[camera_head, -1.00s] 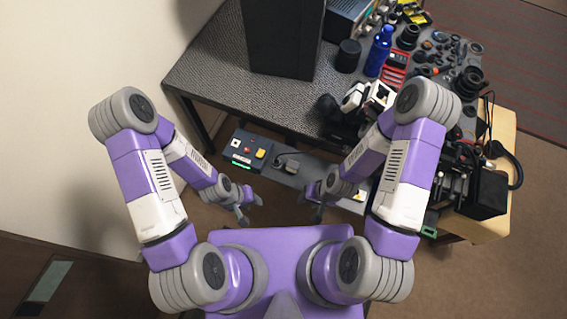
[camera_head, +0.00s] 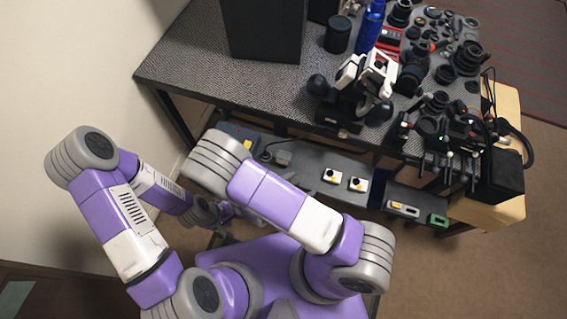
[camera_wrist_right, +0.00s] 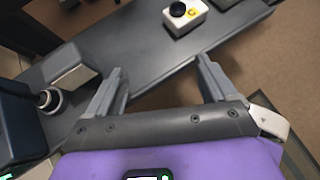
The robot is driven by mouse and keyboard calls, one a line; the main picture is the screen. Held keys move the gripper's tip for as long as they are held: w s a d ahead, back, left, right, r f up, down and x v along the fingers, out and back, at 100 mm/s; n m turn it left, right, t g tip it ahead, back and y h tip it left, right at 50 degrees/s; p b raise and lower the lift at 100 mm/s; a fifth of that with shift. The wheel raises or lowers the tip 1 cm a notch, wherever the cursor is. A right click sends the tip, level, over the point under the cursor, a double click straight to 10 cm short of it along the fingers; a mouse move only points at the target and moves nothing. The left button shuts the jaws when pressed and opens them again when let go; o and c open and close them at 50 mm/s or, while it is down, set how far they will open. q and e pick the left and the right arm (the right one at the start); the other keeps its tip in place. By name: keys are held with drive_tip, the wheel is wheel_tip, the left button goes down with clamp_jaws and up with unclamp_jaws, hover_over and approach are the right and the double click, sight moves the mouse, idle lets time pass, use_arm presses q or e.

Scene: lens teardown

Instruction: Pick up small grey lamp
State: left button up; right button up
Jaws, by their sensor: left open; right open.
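A small grey block-like thing, which may be the small grey lamp (camera_head: 283,157), sits on the dark lower shelf in the head view. It also shows in the right wrist view (camera_wrist_right: 70,68), left of my right gripper's fingers and apart from them. I cannot tell for sure that it is a lamp. My right gripper (camera_wrist_right: 158,84) is open and empty, with its fingers over the shelf's edge. My left gripper (camera_head: 224,238) is open, small and partly hidden beside my body, away from the shelf.
The lower shelf (camera_head: 310,165) also holds white boxes with black knobs (camera_head: 332,176) and a dark control box (camera_wrist_right: 18,125) with a knob. The bench above carries a tall black box (camera_head: 262,28), a blue bottle (camera_head: 369,28) and many lens parts. Shelf between grey thing and white boxes is clear.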

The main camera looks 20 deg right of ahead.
sight(282, 161)
drive_tip(key=w+a+n+t, duration=0.1)
drive_tip(key=w+a+t, duration=0.1)
drive_tip(key=w+a+r+n+t+y+b, duration=0.1)
drive_tip(key=w+n+t, duration=0.1)
drive_tip(key=w+a+n+t+y, duration=0.1)
drive_tip(key=w+a+n+t, duration=0.1)
drive_tip(key=shift+w+a+r+b, duration=0.15)
drive_tip(key=shift+a+r+b, duration=0.15)
drive_tip(key=shift+a+r, duration=0.05)
drive_tip(key=shift+w+d+f, duration=0.1)
drive_tip(key=shift+w+f, duration=0.05)
drive_tip(key=shift+w, duration=0.2)
drive_tip(key=b+x, duration=0.2)
drive_tip(key=x, duration=0.3)
drive_tip(key=shift+w+d+f, duration=0.15)
drive_tip(key=shift+w, duration=0.05)
drive_tip(key=shift+w+d+f, duration=0.1)
drive_tip(key=shift+w+d, duration=0.15)
drive_tip(key=shift+w, duration=0.15)
drive_tip(key=c, duration=1.2)
